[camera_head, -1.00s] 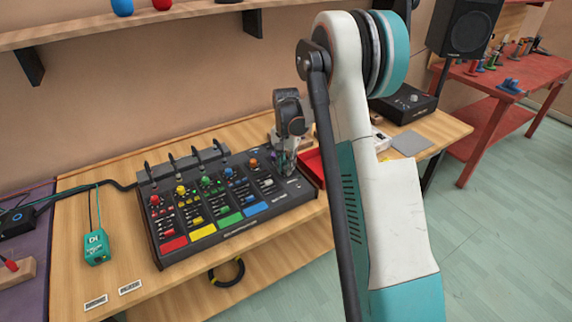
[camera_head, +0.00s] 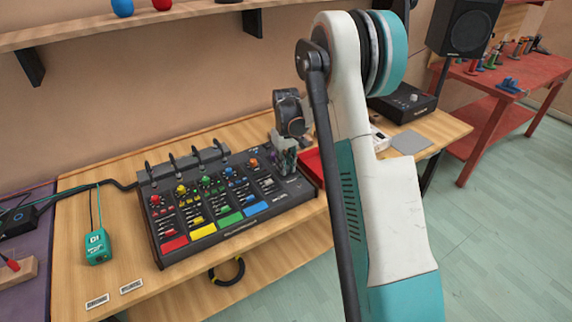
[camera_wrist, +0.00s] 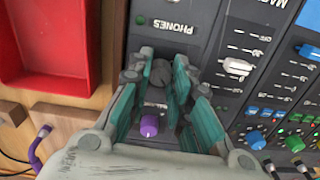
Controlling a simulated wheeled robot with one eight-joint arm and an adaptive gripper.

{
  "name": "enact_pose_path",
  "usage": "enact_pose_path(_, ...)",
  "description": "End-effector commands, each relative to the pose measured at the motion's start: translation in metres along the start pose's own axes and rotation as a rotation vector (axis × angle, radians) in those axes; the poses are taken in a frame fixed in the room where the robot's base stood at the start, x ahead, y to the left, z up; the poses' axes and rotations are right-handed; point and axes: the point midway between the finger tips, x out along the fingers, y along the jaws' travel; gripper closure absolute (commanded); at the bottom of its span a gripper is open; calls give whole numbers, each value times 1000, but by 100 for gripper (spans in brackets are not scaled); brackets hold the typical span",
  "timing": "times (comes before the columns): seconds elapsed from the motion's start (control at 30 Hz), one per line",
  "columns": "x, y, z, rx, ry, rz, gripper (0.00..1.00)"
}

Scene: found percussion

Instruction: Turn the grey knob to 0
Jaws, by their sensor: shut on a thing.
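The dark grey knob (camera_wrist: 160,73) sits on the mixer (camera_head: 212,243) near the PHONES label in the wrist view. My gripper (camera_wrist: 162,76) is shut on it, with one teal finger on each side. In the head view my gripper (camera_head: 287,170) points down onto the right end of the mixer and hides the knob there. The knob's pointer and the scale around it cannot be read. A purple knob (camera_wrist: 149,126) lies between my fingers, closer to the palm.
A red tray (camera_head: 311,161) stands right beside the mixer and also shows in the wrist view (camera_wrist: 62,40). A white fader cap (camera_wrist: 238,66) and several coloured knobs are near my fingers. A teal box (camera_head: 97,247) lies left of the mixer.

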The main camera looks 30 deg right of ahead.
Motion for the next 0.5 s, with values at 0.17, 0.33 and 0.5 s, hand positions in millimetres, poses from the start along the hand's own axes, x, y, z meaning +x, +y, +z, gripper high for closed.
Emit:
enact_pose_path(0.17, 0, 0, -1, -167, 2, 1, 100)
enact_pose_path(0.33, 0, 0, -1, -328, 2, 1, 100)
enact_pose_path(0.5, 0, 0, -1, -490, 2, 1, 100)
